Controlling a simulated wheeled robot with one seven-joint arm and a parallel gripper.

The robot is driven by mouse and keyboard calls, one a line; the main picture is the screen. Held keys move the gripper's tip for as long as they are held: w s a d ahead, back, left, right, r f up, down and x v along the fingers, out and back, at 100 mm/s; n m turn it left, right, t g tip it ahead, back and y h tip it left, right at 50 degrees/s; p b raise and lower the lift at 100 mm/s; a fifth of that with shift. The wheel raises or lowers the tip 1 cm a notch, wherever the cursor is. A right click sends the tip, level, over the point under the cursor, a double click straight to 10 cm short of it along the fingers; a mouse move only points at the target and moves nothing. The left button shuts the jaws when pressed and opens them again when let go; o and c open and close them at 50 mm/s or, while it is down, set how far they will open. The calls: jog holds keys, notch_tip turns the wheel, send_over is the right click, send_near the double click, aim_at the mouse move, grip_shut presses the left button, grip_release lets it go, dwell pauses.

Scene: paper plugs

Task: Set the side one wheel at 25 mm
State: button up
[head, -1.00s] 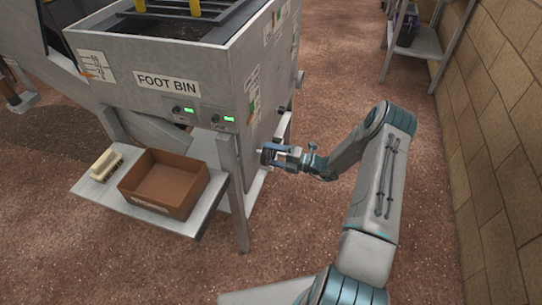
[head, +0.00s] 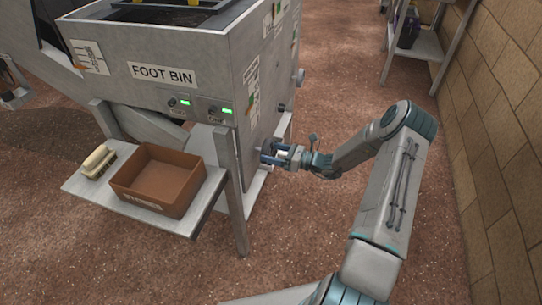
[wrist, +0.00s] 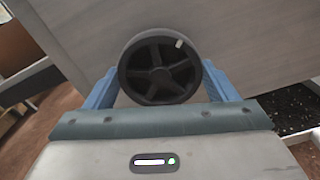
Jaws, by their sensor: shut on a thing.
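A dark spoked wheel (wrist: 160,68) with a small pale mark or knob at its upper right fills the middle of the wrist view, against the grey side wall of the machine. My gripper (wrist: 158,85) has a blue finger on each side of the wheel and is shut on it. In the head view my gripper (head: 270,153) is low against the right side of the bin marked FOOT BIN (head: 163,74); the wheel is mostly hidden there. Two small green displays (head: 227,111) show on the bin's front, too small to read.
A brown box (head: 160,178) and a brush (head: 98,160) sit on a grey shelf (head: 88,190) in front of the bin. A metal leg (head: 234,190) stands left of my gripper. A brick wall (head: 490,150) runs along the right, with open floor between.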

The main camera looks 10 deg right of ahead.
aim_at(270, 152)
jog(key=n+b, duration=0.2)
jog(key=n, duration=0.2)
jog(key=shift+f, duration=0.15)
jog(key=n+b, duration=0.2)
jog(key=n, duration=0.2)
jog(key=o, duration=1)
jog(key=shift+p+v, duration=0.35)
jog(key=shift+v, duration=1.65)
jog(key=shift+v, duration=2)
